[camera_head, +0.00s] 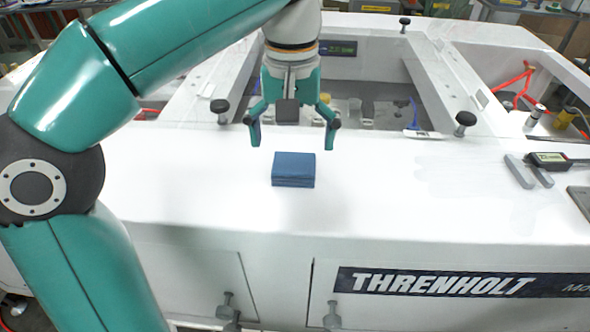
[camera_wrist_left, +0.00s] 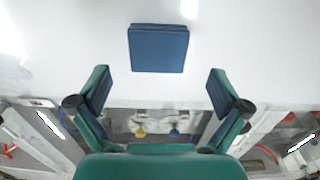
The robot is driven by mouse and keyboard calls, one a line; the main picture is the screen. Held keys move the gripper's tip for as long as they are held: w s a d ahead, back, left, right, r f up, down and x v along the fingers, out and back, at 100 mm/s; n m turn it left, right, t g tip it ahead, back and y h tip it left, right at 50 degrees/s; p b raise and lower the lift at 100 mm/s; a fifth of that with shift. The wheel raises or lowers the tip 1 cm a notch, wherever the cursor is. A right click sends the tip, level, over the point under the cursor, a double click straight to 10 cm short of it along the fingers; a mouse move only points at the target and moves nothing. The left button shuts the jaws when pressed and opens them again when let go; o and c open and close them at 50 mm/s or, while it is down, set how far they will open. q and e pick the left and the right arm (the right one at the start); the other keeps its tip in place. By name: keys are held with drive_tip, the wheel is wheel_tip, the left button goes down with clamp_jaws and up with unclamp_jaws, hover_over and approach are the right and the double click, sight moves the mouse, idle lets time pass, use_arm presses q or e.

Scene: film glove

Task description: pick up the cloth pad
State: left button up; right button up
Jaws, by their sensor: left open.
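The cloth pad (camera_head: 294,169) is a blue, folded, roughly square stack lying flat on the white surface in the head view. My left gripper (camera_head: 293,142) is open and empty, pointing down, above the surface and just behind the pad. In the left wrist view the cloth pad (camera_wrist_left: 158,48) lies beyond the fingertips, centred between the two spread fingers of the left gripper (camera_wrist_left: 158,88). The pad is not touched by either finger. My right gripper does not show in either view.
The white worktop (camera_head: 420,200) is clear around the pad. Black knobs stand at the left (camera_head: 220,108) and right (camera_head: 465,121) behind it. A digital caliper (camera_head: 549,161) lies at the right. Open recesses lie behind the gripper.

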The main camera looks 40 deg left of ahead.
sight(294, 162)
use_arm(q)
drive_tip(key=f, duration=0.4)
drive_tip(key=shift+s+d+f, duration=0.1)
drive_tip(key=shift+d+f, duration=0.15)
drive_tip(key=shift+f, duration=0.15)
drive_tip(key=c, duration=1.1)
drive_tip(key=shift+r, duration=0.1)
wheel_tip(294, 162, up, 10)
drive_tip(key=shift+f+p, duration=0.1)
drive_tip(key=shift+p, duration=0.75)
drive_tip(key=o, duration=0.5)
drive_tip(key=c, duration=0.5)
